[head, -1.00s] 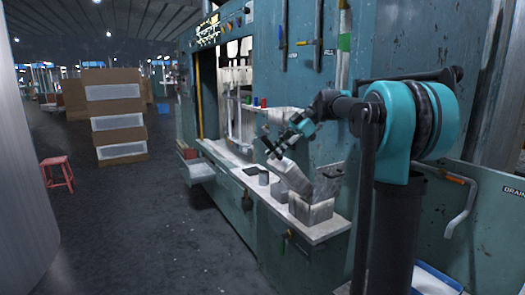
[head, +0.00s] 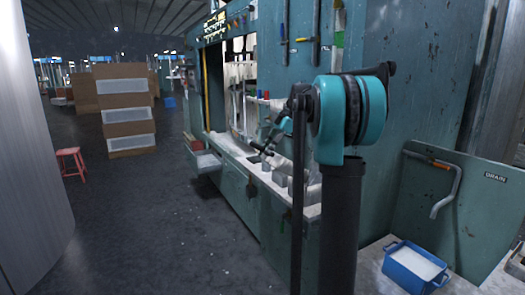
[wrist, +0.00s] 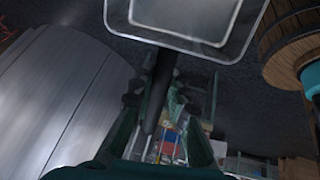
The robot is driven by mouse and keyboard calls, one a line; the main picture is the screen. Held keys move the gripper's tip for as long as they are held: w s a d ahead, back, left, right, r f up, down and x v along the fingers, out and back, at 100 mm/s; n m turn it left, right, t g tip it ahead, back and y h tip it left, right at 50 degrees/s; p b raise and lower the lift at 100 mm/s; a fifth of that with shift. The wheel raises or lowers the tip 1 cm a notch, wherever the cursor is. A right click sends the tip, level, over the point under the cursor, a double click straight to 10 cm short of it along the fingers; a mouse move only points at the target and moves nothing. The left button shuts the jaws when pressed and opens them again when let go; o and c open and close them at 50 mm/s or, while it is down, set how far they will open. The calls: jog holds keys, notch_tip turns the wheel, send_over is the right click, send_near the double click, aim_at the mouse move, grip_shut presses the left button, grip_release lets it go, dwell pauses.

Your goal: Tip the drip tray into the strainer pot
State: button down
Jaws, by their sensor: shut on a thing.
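My gripper (wrist: 155,100) is shut on a dark handle-like bar (wrist: 163,72) in the wrist view. The bar reaches up to a pale-rimmed, shallow rectangular tray (wrist: 190,42), which looks like the drip tray and is cut off by the top of the picture. In the head view my gripper (head: 262,150) is small and dark, near the bench ledge in front of the teal machine. The held tray is hard to make out there. I cannot pick out the strainer pot for certain in either view.
Grey blocks (head: 280,179) sit on the machine's ledge, partly behind my arm. A blue bin (head: 402,272) with pale contents stands lower right, below a drain pipe. A red stool (head: 70,155) and stacked boxes (head: 126,110) stand left. The floor between is clear.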

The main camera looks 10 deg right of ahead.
jog(key=shift+s+a+f+t+h, duration=0.4)
jog(key=shift+a+f+h, duration=0.85)
jog(key=shift+f, duration=1.6)
jog(key=shift+s+a+f+t+h, duration=0.2)
jog(key=shift+a+f+t+h, duration=0.3)
jog(key=shift+f+h, duration=1.85)
notch_tip(320, 180, up, 8)
jog(key=y, duration=0.1)
jog(key=shift+n, duration=0.3)
